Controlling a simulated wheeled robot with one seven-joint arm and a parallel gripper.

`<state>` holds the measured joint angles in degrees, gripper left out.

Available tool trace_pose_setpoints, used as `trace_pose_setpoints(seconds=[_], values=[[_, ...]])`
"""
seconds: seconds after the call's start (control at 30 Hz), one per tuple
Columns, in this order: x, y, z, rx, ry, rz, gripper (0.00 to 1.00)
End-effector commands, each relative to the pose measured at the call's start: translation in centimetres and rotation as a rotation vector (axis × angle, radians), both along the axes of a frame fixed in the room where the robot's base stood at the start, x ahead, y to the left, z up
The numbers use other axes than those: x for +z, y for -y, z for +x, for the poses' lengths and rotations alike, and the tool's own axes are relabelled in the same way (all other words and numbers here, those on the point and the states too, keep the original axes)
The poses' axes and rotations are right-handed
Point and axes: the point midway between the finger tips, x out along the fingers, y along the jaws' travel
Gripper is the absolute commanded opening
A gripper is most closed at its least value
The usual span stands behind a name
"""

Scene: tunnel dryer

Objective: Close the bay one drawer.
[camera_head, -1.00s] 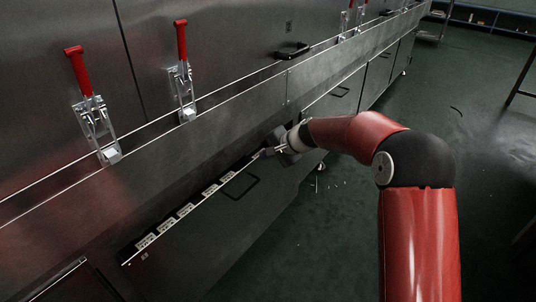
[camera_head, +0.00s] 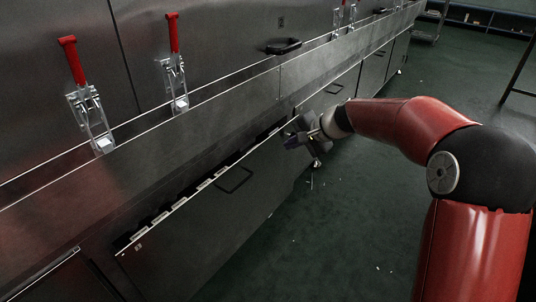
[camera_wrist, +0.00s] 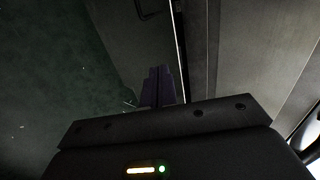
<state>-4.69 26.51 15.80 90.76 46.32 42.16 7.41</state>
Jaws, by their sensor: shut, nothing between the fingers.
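The drawer with a wide dark steel front (camera_head: 200,222) stands slightly open in the head view. A narrow gap along its top edge shows several pale pieces inside. Its dark bar handle (camera_head: 234,180) is on the upper part of the front. My gripper (camera_head: 290,141) is at the far end of the drawer, close to its top edge. In the wrist view my shut, empty fingers (camera_wrist: 158,76) point along the drawer front (camera_wrist: 125,35), near its bright top edge. I cannot tell whether they touch it. No "bay one" label is readable.
A long steel ledge (camera_head: 215,130) runs above the drawer, with two red-handled clamps (camera_head: 80,90) (camera_head: 173,65) on the wall. More closed fronts (camera_head: 376,68) continue toward the back. The green floor (camera_head: 320,240) in front is mostly clear, with small scraps.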

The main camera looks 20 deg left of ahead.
Motion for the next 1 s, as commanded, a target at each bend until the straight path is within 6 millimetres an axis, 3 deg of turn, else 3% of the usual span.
trace_pose_setpoints(seconds=[0.13,0.23,0.43,0.6,0.7,0.83,1.0], values=[[0.0,-0.3,-0.5,0.003,0.001,-0.004,0.00],[-0.2,-2.3,-3.0,0.015,0.003,-0.020,0.00],[-0.4,-7.2,-13.2,0.023,0.014,-0.051,0.00],[-0.4,-8.5,-20.9,0.013,0.013,-0.029,0.00],[-0.5,-8.5,-23.6,0.006,0.007,-0.011,0.00],[-0.5,-8.6,-24.9,0.001,0.002,0.000,0.00],[-1.8,-9.8,-24.6,0.001,-0.001,-0.002,0.00]])
